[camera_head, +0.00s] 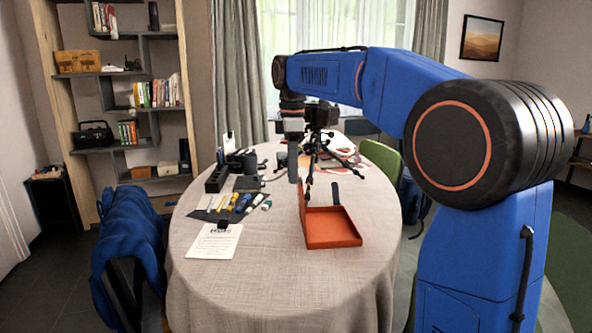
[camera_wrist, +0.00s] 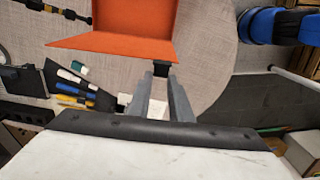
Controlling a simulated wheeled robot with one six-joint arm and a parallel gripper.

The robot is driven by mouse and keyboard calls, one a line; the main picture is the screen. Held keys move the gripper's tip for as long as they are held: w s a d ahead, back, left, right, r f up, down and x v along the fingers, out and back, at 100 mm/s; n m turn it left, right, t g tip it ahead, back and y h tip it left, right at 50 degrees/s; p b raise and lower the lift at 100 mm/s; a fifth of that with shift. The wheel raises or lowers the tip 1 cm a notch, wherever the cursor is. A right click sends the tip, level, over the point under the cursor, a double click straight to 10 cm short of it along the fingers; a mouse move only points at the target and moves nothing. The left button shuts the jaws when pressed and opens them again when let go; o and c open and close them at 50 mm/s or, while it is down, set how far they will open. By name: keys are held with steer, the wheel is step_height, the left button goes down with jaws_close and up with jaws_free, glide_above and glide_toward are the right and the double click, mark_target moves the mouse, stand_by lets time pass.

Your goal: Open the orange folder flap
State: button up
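The orange folder (camera_head: 333,228) lies on the table in the head view, with a raised orange panel (camera_head: 302,215) along its left side. In the wrist view the folder (camera_wrist: 135,14) is at the top, with a slanted orange panel (camera_wrist: 110,43) below it. A small dark piece (camera_wrist: 161,69) sits at that panel's right end, close to my fingertips. My gripper (camera_head: 293,180) points down over the table, beyond the folder. Contact with the dark piece cannot be told.
A black tripod (camera_head: 315,150) stands close to my gripper. Markers and tools (camera_head: 238,203) lie left of the folder, with a paper sheet (camera_head: 214,241) nearer. The table's front (camera_head: 280,295) is clear. A blue-draped chair (camera_head: 125,245) stands at left.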

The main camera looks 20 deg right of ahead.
steer(key=shift+w+a+f, duration=0.15)
steer(key=shift+a+f, duration=0.05)
steer(key=shift+a, duration=0.6)
steer(key=shift+w+a+f, duration=0.15)
steer(key=shift+a+f, duration=0.1)
steer(key=shift+a, duration=0.4)
steer(key=shift+w+a+f, duration=0.15)
steer(key=shift+a+f, duration=0.1)
steer(key=shift+a, duration=0.35)
steer(key=o, duration=0.6)
steer(key=shift+r, duration=4)
